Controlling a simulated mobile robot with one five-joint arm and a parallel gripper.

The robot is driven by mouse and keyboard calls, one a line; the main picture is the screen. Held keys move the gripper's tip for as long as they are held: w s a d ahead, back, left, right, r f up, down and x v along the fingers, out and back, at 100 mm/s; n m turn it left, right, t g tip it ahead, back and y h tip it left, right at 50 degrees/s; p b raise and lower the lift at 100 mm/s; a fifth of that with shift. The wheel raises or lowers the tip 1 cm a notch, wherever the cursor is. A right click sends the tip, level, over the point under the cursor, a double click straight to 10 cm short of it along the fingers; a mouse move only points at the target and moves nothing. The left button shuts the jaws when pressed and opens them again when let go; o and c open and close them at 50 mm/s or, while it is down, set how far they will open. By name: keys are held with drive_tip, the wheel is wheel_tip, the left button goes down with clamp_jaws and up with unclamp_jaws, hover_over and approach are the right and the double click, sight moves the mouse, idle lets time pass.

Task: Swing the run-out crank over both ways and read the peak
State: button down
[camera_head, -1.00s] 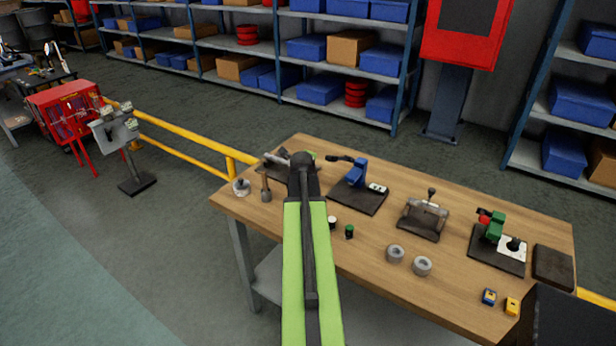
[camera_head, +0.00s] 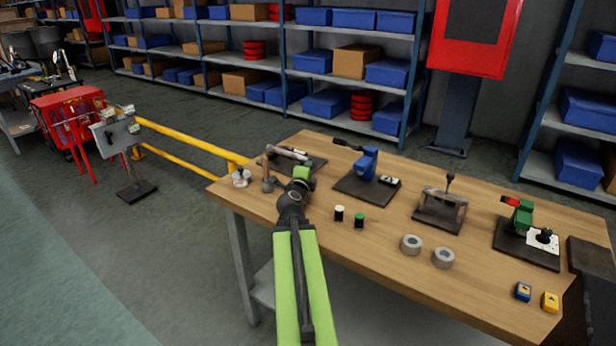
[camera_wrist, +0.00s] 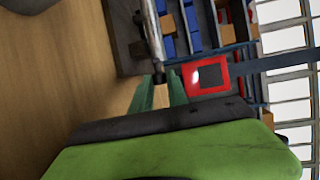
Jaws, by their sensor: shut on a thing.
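A fixture with a silver rod (camera_head: 288,152) on a dark plate (camera_head: 313,162) lies at the bench's far left corner; I take the rod for the run-out crank. In the wrist view the rod (camera_wrist: 153,30) comes down from the top edge to a dark end, with the dark plate (camera_wrist: 125,40) beside it. My gripper (camera_wrist: 161,78) has its green fingers shut on that dark end. In the head view my gripper (camera_head: 303,172) is at the fixture's near edge, and my arm hides part of it. No peak reading can be made out.
The wooden bench (camera_head: 390,250) also carries a blue clamp fixture (camera_head: 368,165), a grey frame fixture (camera_head: 441,208), a green fixture (camera_head: 522,217), two grey rings (camera_head: 411,244) and small pots (camera_head: 339,213). A yellow rail (camera_head: 185,140) runs behind the bench's left end.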

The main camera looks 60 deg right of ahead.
idle(0.4)
drive_tip(key=c, duration=1.3)
unclamp_jaws()
